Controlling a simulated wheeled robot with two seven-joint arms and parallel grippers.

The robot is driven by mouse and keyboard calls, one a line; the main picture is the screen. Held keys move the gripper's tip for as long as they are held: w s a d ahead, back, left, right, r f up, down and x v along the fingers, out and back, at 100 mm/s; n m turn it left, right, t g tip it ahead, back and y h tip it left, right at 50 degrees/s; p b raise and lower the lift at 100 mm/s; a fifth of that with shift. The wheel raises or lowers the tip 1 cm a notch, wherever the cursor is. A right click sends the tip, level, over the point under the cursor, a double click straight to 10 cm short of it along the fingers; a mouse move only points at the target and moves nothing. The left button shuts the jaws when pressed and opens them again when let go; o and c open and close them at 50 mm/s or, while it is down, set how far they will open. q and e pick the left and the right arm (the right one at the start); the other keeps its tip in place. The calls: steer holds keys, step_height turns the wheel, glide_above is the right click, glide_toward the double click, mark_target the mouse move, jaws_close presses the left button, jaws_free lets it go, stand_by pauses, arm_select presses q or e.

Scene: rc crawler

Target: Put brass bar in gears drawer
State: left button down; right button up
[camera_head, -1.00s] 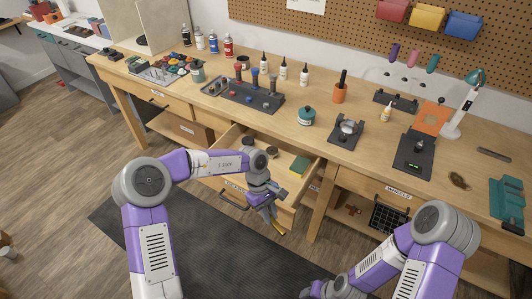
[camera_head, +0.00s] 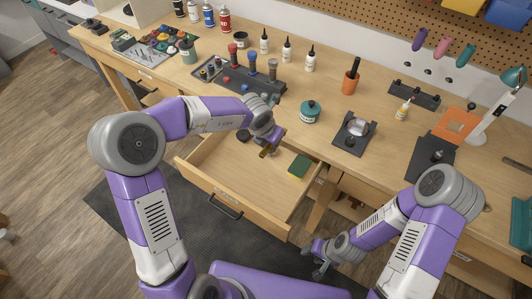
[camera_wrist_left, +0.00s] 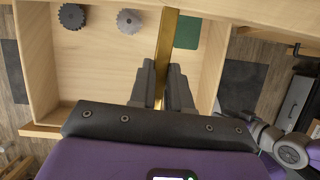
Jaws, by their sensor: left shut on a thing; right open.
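The brass bar (camera_head: 264,153) is held by my left gripper (camera_head: 271,142), which is shut on it. In the left wrist view the brass bar (camera_wrist_left: 166,45) sticks out forward between the fingers of my left gripper (camera_wrist_left: 161,82). The bar hangs over the inside of the open wooden drawer (camera_head: 222,175); its height above the floor of the drawer is hard to tell. My right gripper (camera_head: 319,262) is open and empty, low in front of the bench, right of the drawer.
The bench top above the drawer carries a tool rack (camera_head: 250,84), a teal jar (camera_head: 310,111) and a dark fixture (camera_head: 354,131). The drawer's front panel (camera_head: 232,203) and side walls stand up around its inside. The drawer's front half is clear.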

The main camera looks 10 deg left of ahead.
arm_select(q)
steer(key=shift+w+r+n, duration=0.15)
steer(key=shift+w+n, duration=0.15)
steer(key=shift+w, duration=0.05)
steer(key=shift+w+f, duration=0.15)
steer(key=shift+f, duration=0.05)
steer(key=b, duration=0.6)
glide_above(274, 171)
steer(key=s, duration=0.2)
step_height(274, 171, down, 13)
steer(key=f, duration=0.1)
steer(key=f+b, duration=0.2)
steer(key=f, duration=0.1)
steer(key=shift+a+f, duration=0.1)
steer(key=shift+a, duration=0.2)
steer(key=shift+f, duration=0.1)
arm_select(e)
step_height(274, 171, down, 8)
steer(key=shift+w, duration=0.3)
steer(key=shift+f, duration=0.1)
arm_select(q)
steer(key=shift+f+b, duration=0.3)
steer(key=shift+f, duration=0.3)
arm_select(e)
steer(key=shift+f, duration=0.15)
arm_select(q)
steer(key=c, duration=1.1)
jaws_free()
